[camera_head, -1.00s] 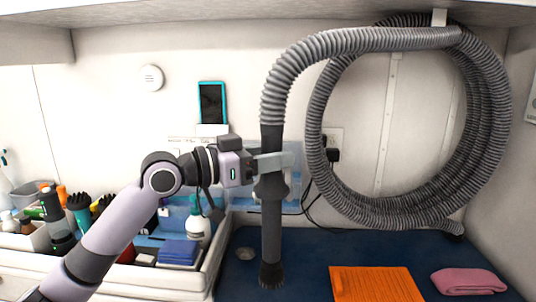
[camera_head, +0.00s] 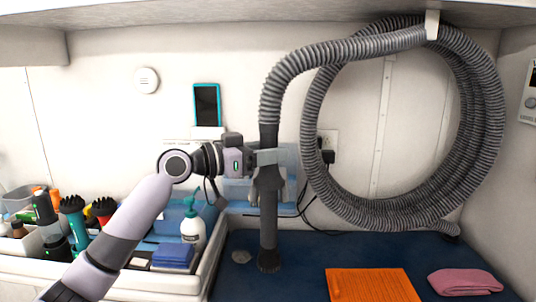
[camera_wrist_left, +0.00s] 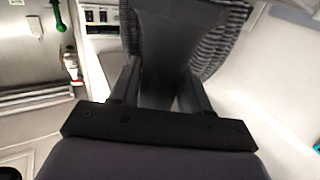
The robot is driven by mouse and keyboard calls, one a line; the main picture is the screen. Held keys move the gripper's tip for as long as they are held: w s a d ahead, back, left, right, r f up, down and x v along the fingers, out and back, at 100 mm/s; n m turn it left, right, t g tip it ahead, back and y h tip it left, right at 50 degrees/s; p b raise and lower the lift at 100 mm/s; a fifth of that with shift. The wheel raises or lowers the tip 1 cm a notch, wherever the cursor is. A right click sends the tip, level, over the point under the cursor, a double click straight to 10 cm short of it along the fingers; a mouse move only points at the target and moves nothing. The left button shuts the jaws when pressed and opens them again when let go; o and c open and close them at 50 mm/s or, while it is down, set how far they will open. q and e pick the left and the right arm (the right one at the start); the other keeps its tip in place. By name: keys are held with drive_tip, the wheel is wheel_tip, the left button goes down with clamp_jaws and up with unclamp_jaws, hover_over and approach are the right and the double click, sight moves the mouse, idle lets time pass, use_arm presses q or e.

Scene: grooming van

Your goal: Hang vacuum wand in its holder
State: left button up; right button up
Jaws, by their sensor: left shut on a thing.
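The vacuum wand (camera_head: 268,218) is a dark grey tube, upright, with a ribbed grey hose (camera_head: 345,43) running from its top. My left gripper (camera_head: 267,158) is shut around the wand's upper part, and its fingers also flank a dark tube in the left wrist view (camera_wrist_left: 165,75). A pale grey pronged piece (camera_head: 284,191) shows just beside and behind the wand, below the fingers. It looks like the wall holder, but the wand hides most of it. I cannot tell whether the wand touches it. My right gripper is out of view.
The hose hangs coiled on a white wall hook (camera_head: 432,25) at right. A blue counter (camera_head: 300,255) carries an orange towel (camera_head: 372,285) and a pink cloth (camera_head: 464,282). A white tray (camera_head: 207,272) with bottles and brushes stands at left. A black plug (camera_head: 328,157) sits in the wall.

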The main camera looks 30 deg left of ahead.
use_arm(q)
drive_tip(key=w+a, duration=0.3)
drive_tip(key=w, duration=0.2)
drive_tip(key=shift+w+a+r, duration=0.15)
drive_tip(key=shift+w+a, duration=0.15)
drive_tip(key=shift+w, duration=0.1)
drive_tip(key=shift+s, duration=0.1)
idle(0.8)
drive_tip(key=shift+b, duration=0.4)
drive_tip(key=shift+f+b, duration=0.45)
drive_tip(key=shift+f, duration=0.15)
